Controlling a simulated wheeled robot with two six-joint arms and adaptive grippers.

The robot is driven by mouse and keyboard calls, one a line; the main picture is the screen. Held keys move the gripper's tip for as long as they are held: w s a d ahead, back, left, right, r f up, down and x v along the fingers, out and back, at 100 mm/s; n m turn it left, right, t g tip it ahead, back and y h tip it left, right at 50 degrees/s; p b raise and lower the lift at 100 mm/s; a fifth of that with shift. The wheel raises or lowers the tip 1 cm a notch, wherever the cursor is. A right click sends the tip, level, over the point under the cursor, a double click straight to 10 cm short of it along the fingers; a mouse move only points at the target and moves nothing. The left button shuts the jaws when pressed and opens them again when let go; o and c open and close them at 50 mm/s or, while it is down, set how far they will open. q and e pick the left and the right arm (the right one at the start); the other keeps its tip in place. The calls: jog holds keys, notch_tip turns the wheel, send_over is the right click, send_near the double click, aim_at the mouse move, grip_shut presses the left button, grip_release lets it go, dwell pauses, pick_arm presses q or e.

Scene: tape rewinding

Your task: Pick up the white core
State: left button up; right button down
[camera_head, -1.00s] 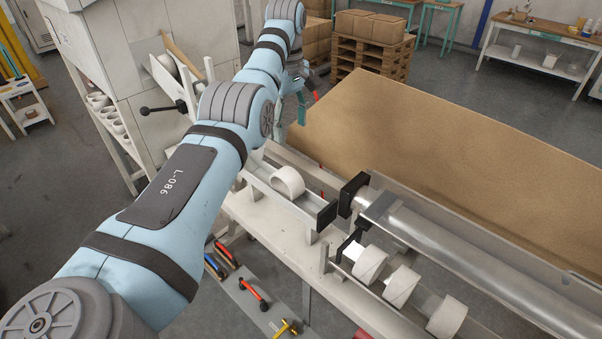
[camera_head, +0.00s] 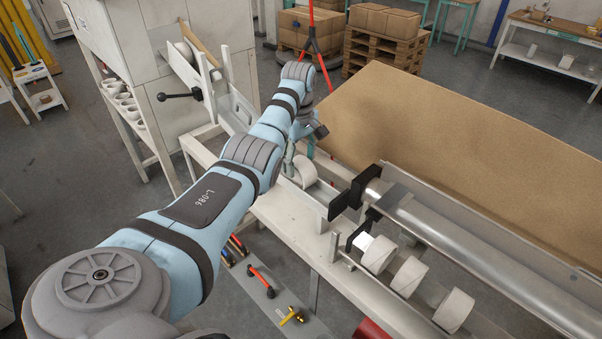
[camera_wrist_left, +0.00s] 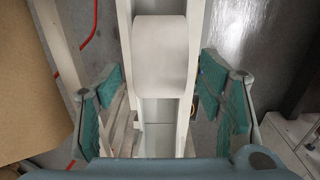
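A white core (camera_head: 303,172) lies in the grey sloped chute (camera_head: 322,197), near its lower end. In the left wrist view the core (camera_wrist_left: 160,55) sits between the chute's side walls, in the upper middle. In the head view my left gripper (camera_head: 298,155) is just behind the core and partly hidden by my arm. My right gripper is not in view.
Several other white cores (camera_head: 409,277) sit in a row on the lower rack beside a metal roller (camera_head: 455,240). A brown sheet table (camera_head: 460,150) lies behind. Hand tools (camera_head: 262,282) lie on a lower shelf.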

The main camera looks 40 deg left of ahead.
pick_arm(q)
jog(key=shift+s+r, duration=0.1)
jog(key=shift+s, duration=0.1)
jog(key=c, duration=0.6)
jog(key=shift+w+d, duration=0.1)
jog(key=shift+w, duration=0.05)
jog(key=shift+c, duration=0.7)
